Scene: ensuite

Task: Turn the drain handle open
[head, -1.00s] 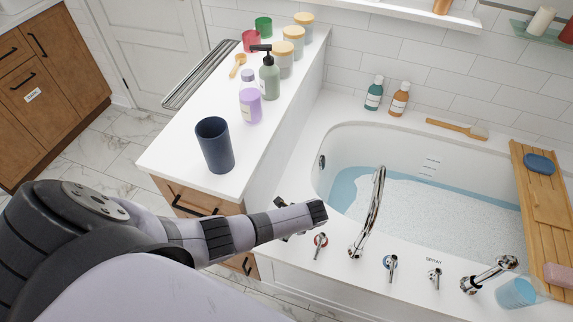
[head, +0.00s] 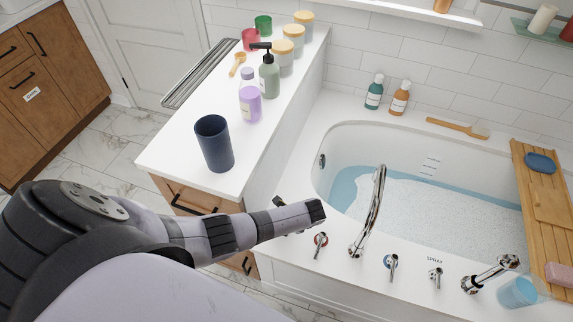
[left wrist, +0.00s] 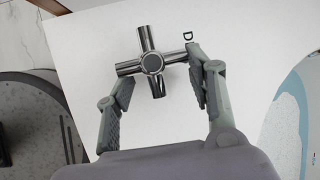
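The drain handle (left wrist: 151,63) is a chrome cross-shaped knob with a round centre, on a white surface in the left wrist view. A letter D shows beside it, the rest of the label hidden by a finger. My left gripper (left wrist: 160,68) has its two fingers apart, one on each side of the cross. The fingertips are close to the left and right arms of the cross; I cannot tell whether they touch. In the head view my left arm reaches to the tub's near left corner and seems to hide the drain handle. My right gripper is not in view.
The bathtub (head: 335,135) holds foamy water. Along its near rim stand a curved chrome spout (head: 376,205), a red-marked tap handle (head: 320,244), a blue-marked one (head: 392,264) and a spray handle (head: 436,277). A dark cup (head: 214,145) stands on the counter (head: 180,130).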

